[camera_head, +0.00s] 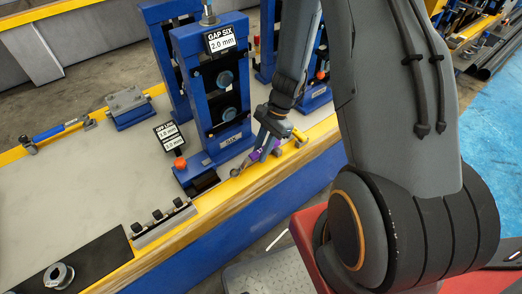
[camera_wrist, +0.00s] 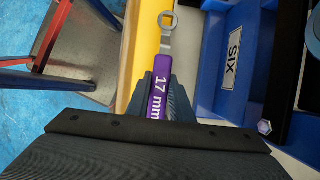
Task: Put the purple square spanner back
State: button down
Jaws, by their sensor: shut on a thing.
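The purple spanner (camera_wrist: 159,97) has a purple handle marked "17 mm" and a grey ring end (camera_wrist: 166,20). My gripper (camera_wrist: 161,84) is shut on its handle, with the ring end pointing away from the jaws. In the head view, my gripper (camera_head: 268,142) is at the yellow front edge of the bench, right of the blue stand's foot. The spanner's ring end (camera_head: 237,171) shows there over the edge, pointing left. The shape of its opening is too small to tell. The rest of the handle is partly hidden by my gripper.
The blue stand (camera_head: 188,77) labelled "GAP SIX 2.0 mm" rises close behind my gripper. A small rack with black knobs (camera_head: 160,222) stands along the front edge. A metal ring (camera_head: 58,276) lies on a black mat (camera_head: 95,262). The bench's left middle is clear.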

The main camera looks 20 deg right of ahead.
jog(key=shift+f+b, duration=0.6)
jog(key=shift+f, duration=0.3)
jog(key=c, duration=1)
grip_release()
jog(key=shift+r, duration=0.15)
jog(key=shift+p+v, duration=2.25)
jog(key=shift+v, duration=0.65)
jog(key=b+v, duration=0.2)
jog(key=v, duration=0.5)
jog(key=shift+d+r, duration=0.2)
jog(key=shift+r, duration=0.15)
